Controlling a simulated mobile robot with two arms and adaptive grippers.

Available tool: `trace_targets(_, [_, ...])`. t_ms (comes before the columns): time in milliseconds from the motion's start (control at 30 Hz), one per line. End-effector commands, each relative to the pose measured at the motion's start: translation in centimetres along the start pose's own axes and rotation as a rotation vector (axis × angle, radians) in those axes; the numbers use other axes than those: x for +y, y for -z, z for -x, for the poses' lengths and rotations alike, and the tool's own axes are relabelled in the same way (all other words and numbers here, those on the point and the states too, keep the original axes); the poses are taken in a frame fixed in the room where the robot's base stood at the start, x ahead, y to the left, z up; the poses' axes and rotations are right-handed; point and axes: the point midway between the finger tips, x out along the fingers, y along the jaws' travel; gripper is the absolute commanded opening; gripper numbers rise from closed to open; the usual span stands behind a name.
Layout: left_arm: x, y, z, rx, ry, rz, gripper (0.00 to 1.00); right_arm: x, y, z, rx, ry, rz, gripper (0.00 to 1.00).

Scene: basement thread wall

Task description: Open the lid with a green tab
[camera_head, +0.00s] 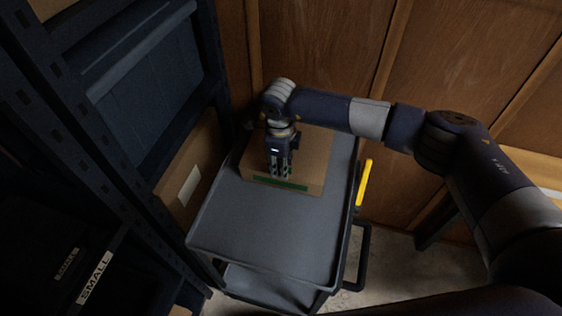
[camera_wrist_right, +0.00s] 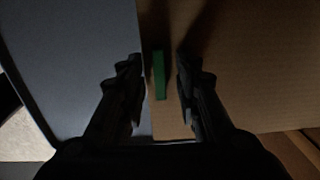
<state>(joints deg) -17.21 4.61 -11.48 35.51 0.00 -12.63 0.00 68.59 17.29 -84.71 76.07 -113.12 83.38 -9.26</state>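A brown cardboard box (camera_head: 313,162) sits on the far part of a grey cart top, and its lid looks closed. A green tab (camera_head: 262,181) runs along the box's near edge, partly covered by my gripper. My right gripper (camera_head: 279,172) points down over this edge. In the right wrist view its fingers (camera_wrist_right: 158,85) are apart, with the green tab (camera_wrist_right: 159,75) between them and a gap on each side. The box top (camera_wrist_right: 270,75) fills the right of that view. My left gripper is not in view.
The grey cart (camera_head: 265,235) has a clear top in front of the box and a yellow handle (camera_head: 364,183) at its right. A dark shelf rack (camera_head: 75,130) stands close on the left. A wooden wall (camera_head: 320,45) is behind the cart.

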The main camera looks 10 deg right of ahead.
Motion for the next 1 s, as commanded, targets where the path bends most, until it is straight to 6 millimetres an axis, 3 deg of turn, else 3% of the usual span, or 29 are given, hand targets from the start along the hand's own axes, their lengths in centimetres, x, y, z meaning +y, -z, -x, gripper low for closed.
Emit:
trace_targets(200, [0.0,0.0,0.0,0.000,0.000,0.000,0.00,0.0,0.0,-0.1,0.000,0.000,0.000,0.28])
trace_targets(333, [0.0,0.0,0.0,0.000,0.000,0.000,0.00,0.0,0.0,0.0,0.000,-0.001,0.000,0.00])
trace_targets(733, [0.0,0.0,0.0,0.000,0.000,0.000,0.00,-0.2,0.0,1.0,-0.002,-0.028,-0.002,0.00])
trace_targets(1000, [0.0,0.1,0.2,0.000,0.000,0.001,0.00,-1.3,-0.1,6.0,-0.004,-0.122,0.000,0.00])
